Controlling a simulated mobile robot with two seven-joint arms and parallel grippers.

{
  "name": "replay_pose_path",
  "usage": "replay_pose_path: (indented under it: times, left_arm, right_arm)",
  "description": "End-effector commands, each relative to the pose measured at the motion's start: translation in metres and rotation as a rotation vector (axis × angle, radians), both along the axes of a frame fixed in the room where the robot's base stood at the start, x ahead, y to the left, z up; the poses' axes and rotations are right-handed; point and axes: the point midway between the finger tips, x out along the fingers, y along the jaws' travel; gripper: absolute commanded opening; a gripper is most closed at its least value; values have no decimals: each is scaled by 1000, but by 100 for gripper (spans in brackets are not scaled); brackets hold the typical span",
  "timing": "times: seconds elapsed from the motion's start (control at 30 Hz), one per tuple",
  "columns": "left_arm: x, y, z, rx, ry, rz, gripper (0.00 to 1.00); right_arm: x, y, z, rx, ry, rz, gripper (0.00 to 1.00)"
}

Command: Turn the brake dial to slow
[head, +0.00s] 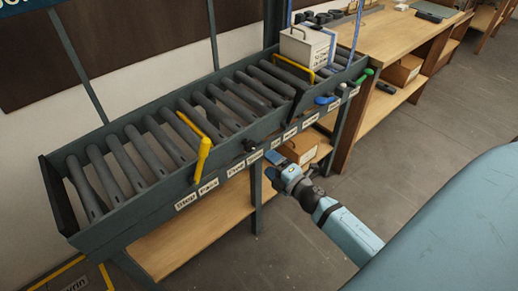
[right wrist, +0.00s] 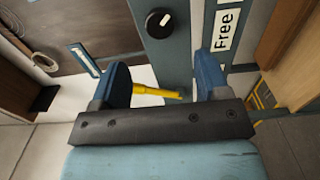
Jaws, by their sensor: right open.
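The brake dial (right wrist: 155,24) is a round black knob with a short white mark on the conveyor's grey side rail, seen near the top of the right wrist view. Its mark points to the upper right there. In the head view the dial (head: 250,145) is a small dark knob on the front rail. A white label reading "Free" (right wrist: 224,30) sits to its right in the wrist view. My right gripper (head: 276,174) is open and empty, in front of the rail and apart from the dial. Its two blue fingers (right wrist: 162,82) spread below the dial in the wrist view. My left gripper is out of view.
A roller conveyor (head: 120,217) carries a white box (head: 303,47) behind a yellow bar. A raised yellow lever (head: 203,155) stands left of the dial. Blue and green handles (head: 326,99) stick out further right. A wooden shelf (head: 180,247) lies below; open floor is in front.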

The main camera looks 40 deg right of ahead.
Motion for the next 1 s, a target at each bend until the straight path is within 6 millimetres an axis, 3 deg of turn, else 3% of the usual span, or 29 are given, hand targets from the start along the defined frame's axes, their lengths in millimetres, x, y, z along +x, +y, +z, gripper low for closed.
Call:
replay_pose_path:
  times: [0.1,0.3,0.87,1.0]
  left_arm:
    - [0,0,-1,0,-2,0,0]
    - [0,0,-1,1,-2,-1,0]
    - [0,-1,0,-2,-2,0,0]
    - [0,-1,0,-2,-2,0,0]
  right_arm:
    - [-21,-1,-1,0,1,-2,69]
    - [-35,-3,0,-1,-1,0,69]
    - [-36,-3,0,-1,0,0,69]
    - [-41,5,-3,83,18,-14,69]
